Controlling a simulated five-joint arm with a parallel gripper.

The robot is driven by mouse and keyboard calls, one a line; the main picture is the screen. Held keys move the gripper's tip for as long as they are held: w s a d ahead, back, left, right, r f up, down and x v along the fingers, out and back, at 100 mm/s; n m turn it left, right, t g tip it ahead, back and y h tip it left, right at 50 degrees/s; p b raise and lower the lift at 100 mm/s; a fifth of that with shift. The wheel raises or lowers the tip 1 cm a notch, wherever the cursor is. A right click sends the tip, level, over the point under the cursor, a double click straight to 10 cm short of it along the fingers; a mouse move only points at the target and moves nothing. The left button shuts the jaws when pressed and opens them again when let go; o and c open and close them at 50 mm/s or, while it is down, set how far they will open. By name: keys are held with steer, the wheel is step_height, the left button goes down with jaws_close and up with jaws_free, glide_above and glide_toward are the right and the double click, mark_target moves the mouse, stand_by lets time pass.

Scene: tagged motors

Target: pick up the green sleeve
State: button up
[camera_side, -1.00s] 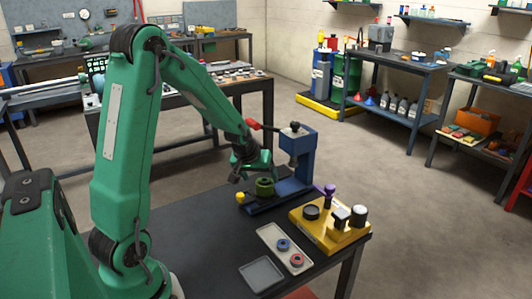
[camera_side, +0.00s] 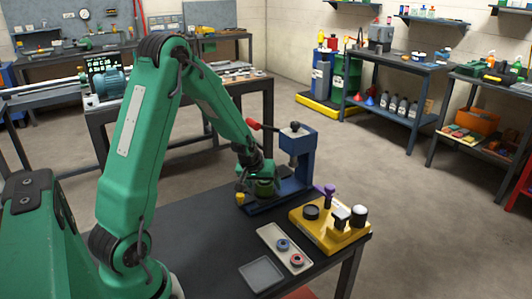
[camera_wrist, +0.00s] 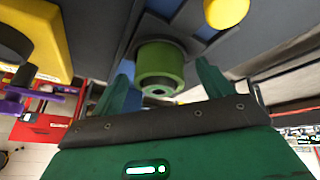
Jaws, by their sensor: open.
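The green sleeve (camera_wrist: 160,66) is a short ring-shaped cylinder with a hole in its end. It sits at the blue press (camera_side: 296,160) on the dark bench. In the wrist view my gripper (camera_wrist: 166,66) is open, with one finger on each side of the sleeve. A gap shows between the sleeve and each finger, so it is not gripped. In the side view my gripper (camera_side: 260,180) is down at the sleeve and hides much of it.
A yellow knob (camera_side: 240,198) is left of the press base. A yellow fixture (camera_side: 328,235) with black posts and a purple knob stands to the right. A pale tray (camera_side: 276,238) holds a blue ring and a red ring. An empty grey tray (camera_side: 262,273) lies in front.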

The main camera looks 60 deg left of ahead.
steer(key=c, duration=1.3)
steer(key=shift+o, duration=0.2)
steer(key=shift+r, duration=0.1)
steer(key=shift+r, duration=0.4)
steer(key=c, duration=0.4)
steer(key=shift+r, duration=4.6)
steer(key=shift+r, duration=0.15)
steer(key=shift+r, duration=1.35)
